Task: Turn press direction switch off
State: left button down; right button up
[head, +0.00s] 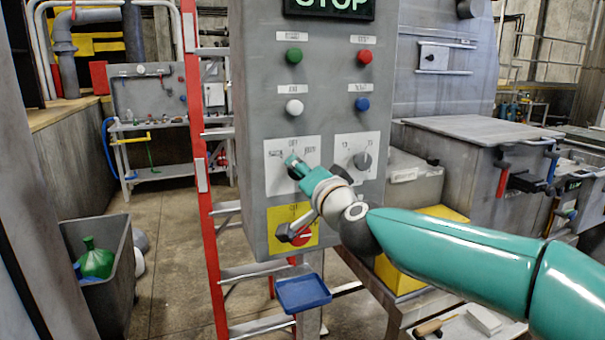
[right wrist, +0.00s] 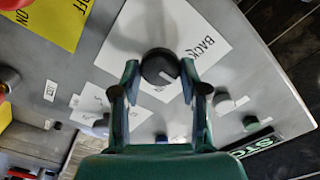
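The press direction switch is a dark round knob (right wrist: 160,67) with a small white mark pointing to the lower right in the right wrist view. It sits on a white plate (right wrist: 213,50) lettered BACK. In the head view the plate (head: 277,180) is on the grey control box, left of a second knob, and my gripper mostly hides the switch. My right gripper (head: 293,163) is at the switch. In the right wrist view its two fingers (right wrist: 159,72) stand apart, one on each side of the knob; I cannot tell whether they touch it. My left gripper is not in view.
The grey control box (head: 328,110) also carries several coloured buttons, a second knob (head: 362,160) and a red switch (head: 301,236) on a yellow plate below. A lit STOP sign (head: 330,5) is on top. A red ladder (head: 205,190) stands behind on the left.

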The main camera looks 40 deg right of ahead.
jog(key=o, duration=0.4)
jog(key=shift+d, duration=0.1)
jog(key=shift+c, duration=0.2)
jog(key=v, duration=1.2)
jog(key=shift+f, duration=0.15)
